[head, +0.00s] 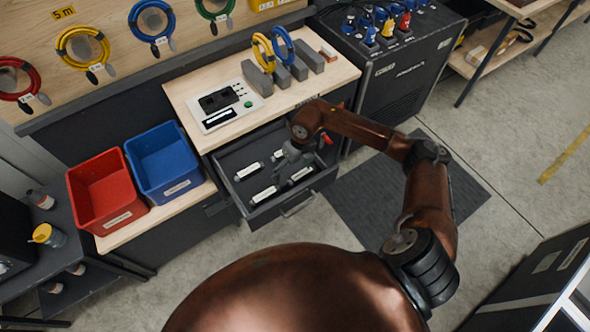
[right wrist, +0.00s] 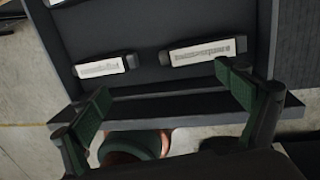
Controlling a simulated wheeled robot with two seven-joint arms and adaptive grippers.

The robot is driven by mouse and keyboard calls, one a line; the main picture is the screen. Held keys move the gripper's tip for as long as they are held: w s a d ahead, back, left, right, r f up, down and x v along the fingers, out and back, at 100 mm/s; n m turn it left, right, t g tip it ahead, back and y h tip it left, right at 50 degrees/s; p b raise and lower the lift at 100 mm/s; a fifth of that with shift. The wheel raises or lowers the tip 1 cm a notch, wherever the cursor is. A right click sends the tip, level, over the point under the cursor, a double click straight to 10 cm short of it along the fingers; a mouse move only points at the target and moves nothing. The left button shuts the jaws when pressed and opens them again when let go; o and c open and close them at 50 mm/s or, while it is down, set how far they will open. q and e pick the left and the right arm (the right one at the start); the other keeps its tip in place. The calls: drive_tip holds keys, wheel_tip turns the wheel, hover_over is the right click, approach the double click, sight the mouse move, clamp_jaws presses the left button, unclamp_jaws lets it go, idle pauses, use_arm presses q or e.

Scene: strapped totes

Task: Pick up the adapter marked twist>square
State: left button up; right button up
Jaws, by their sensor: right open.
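Several dark adapters with white labels lie in an open drawer (head: 233,157). One adapter (head: 264,194) is near the drawer's front, another (head: 248,171) is further left, and a third (head: 300,174) is at the right. The label print is too small to read, so I cannot tell which is twist>square. My right gripper (head: 291,154) is over the right part of the drawer. The right wrist view shows its green-padded fingers (right wrist: 165,83) open and empty. Two adapters lie beyond them, one left (right wrist: 104,66) and one right (right wrist: 203,51). My left gripper is not in view.
The wooden bench top (head: 190,88) above the drawer carries a panel with a dark socket block (head: 218,100) and upright grey blocks with cable rings. A red bin (head: 122,215) and a blue bin (head: 167,185) stand left. A dark cabinet (head: 400,90) stands right.

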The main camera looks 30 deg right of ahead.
sight(302, 173)
drive_tip(key=d, duration=0.1)
drive_tip(key=d+h, duration=0.1)
drive_tip(key=d, duration=0.1)
drive_tip(key=d+h, duration=0.1)
drive_tip(key=d, duration=0.1)
drive_tip(key=shift+w, duration=0.3)
drive_tip(key=shift+w+f, duration=0.1)
drive_tip(key=shift+f, duration=0.7)
drive_tip(key=shift+w+a+f, duration=0.1)
drive_tip(key=shift+f, duration=0.5)
wheel_tip(302, 173, down, 5)
drive_tip(key=shift+w+r, duration=0.15)
drive_tip(key=shift+r, duration=0.05)
drive_tip(key=shift+d, duration=0.2)
drive_tip(key=shift+c, duration=0.2)
drive_tip(key=c, duration=1.3)
